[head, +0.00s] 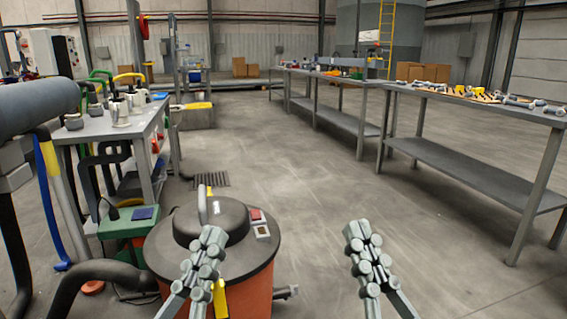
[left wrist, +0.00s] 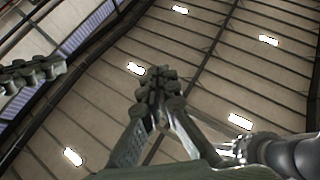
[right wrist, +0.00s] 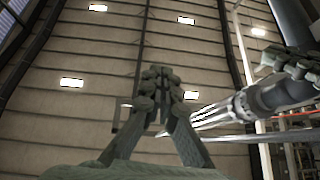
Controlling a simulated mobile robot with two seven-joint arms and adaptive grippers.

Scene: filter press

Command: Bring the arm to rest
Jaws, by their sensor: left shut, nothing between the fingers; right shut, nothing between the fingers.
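My left gripper (head: 207,252) points up in the lower middle of the head view, in front of the orange and black vacuum drum (head: 262,278). It is shut and empty. In the left wrist view its fingers (left wrist: 158,95) meet against the ceiling. My right gripper (head: 367,248) also points up, to the right of the drum, over bare floor. It is shut and empty. In the right wrist view its fingers (right wrist: 158,90) are together with nothing between them. The two grippers are apart from each other in the head view.
A workbench (head: 92,133) with grey and white fittings stands at the left, near hoses and a thick grey pipe (head: 38,103). A green box (head: 128,222) sits beside the drum. Long benches (head: 470,180) with tools line the right. The middle floor (head: 285,150) is clear.

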